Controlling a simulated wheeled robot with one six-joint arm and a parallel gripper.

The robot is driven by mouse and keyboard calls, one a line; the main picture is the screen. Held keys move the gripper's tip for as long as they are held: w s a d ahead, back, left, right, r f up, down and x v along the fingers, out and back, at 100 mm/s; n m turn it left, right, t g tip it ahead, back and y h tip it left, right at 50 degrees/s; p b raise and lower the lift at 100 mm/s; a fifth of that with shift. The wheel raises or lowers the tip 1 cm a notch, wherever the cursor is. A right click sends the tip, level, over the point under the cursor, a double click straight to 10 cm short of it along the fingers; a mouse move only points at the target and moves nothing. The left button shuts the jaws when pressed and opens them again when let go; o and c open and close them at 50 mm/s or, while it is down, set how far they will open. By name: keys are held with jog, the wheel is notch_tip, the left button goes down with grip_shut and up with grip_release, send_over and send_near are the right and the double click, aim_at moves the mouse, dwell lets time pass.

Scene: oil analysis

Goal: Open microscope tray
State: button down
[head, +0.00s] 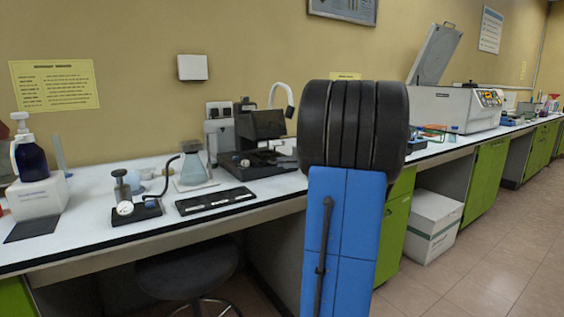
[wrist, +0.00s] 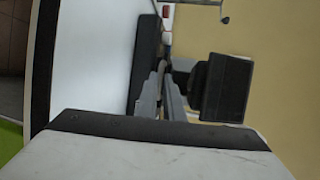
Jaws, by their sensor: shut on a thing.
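The microscope (head: 263,126), a dark device with a boxy head and a low black base, stands on the white bench left of my arm in the head view. Its dark head (wrist: 226,88) and black base (wrist: 146,45) show sideways in the wrist view. My gripper (wrist: 163,70) has its two grey fingers brought together at the tips, beside the black base. The fingers are shut on a small part that seems to be the microscope tray; the fingers mostly hide it. In the head view my own arm hides the gripper.
Left of the microscope are a flask (head: 195,168), a black slide holder (head: 215,201) and a small gauge device (head: 125,205). A soap bottle (head: 29,150) stands further left. A stool (head: 188,271) is under the bench. A large white machine (head: 452,108) stands to the right.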

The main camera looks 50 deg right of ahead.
jog(key=s+a, duration=0.2)
jog(key=s, duration=0.7)
jog(key=shift+s+a, duration=0.15)
jog(key=shift+s, duration=0.15)
jog(key=c, duration=1.9)
grip_release()
jog(key=v, duration=1.7)
jog(key=shift+s, duration=0.15)
jog(key=shift+a, duration=0.1)
